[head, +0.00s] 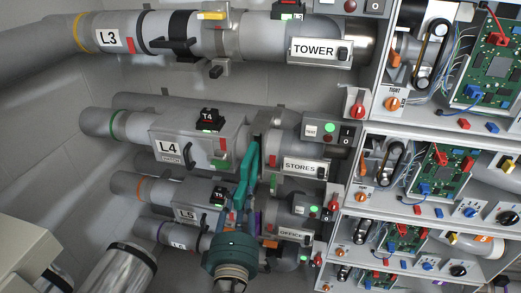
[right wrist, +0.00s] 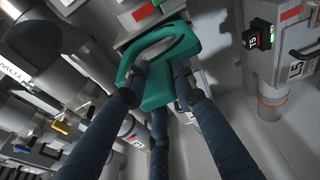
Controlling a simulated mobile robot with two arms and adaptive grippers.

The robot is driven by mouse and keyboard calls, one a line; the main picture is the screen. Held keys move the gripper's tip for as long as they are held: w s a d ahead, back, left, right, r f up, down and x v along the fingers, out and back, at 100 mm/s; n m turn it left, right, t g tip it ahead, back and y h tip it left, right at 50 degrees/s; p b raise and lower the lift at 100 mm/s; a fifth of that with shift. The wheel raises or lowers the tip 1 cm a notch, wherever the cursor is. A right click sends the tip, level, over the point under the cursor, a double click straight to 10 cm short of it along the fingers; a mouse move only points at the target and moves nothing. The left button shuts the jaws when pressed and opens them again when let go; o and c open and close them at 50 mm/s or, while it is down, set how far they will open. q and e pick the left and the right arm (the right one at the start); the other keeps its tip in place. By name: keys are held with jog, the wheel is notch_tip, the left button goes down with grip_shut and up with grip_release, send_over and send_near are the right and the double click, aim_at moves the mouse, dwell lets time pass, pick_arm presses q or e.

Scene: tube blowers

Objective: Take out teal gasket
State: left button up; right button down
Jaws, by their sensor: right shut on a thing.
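The teal gasket (head: 244,178) stands on edge in front of the L4 line, near the gap between the L4 housing (head: 190,150) and the STORES unit (head: 303,166). In the right wrist view the gasket (right wrist: 158,97) shows as a flat plate with a long opening. My right gripper (head: 238,214) comes up from below and is shut on its lower part. In the right wrist view the dark fingers (right wrist: 159,78) press on the plate from both sides. I cannot tell whether part of the gasket is still inside the gap. My left gripper is not in view.
Pipe L3 (head: 60,40) with the TOWER unit (head: 320,50) runs above. Lines L5 (head: 187,214) and L6 (head: 178,243) lie close below. Open cabinets with circuit boards (head: 497,65) stand at the right. Bare grey wall (head: 40,140) shows at the left.

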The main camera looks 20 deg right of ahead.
jog(key=a+v, duration=0.1)
jog(key=v, duration=0.6)
jog(key=shift+w+a, duration=0.2)
jog(key=shift+a, duration=0.05)
dwell(0.4)
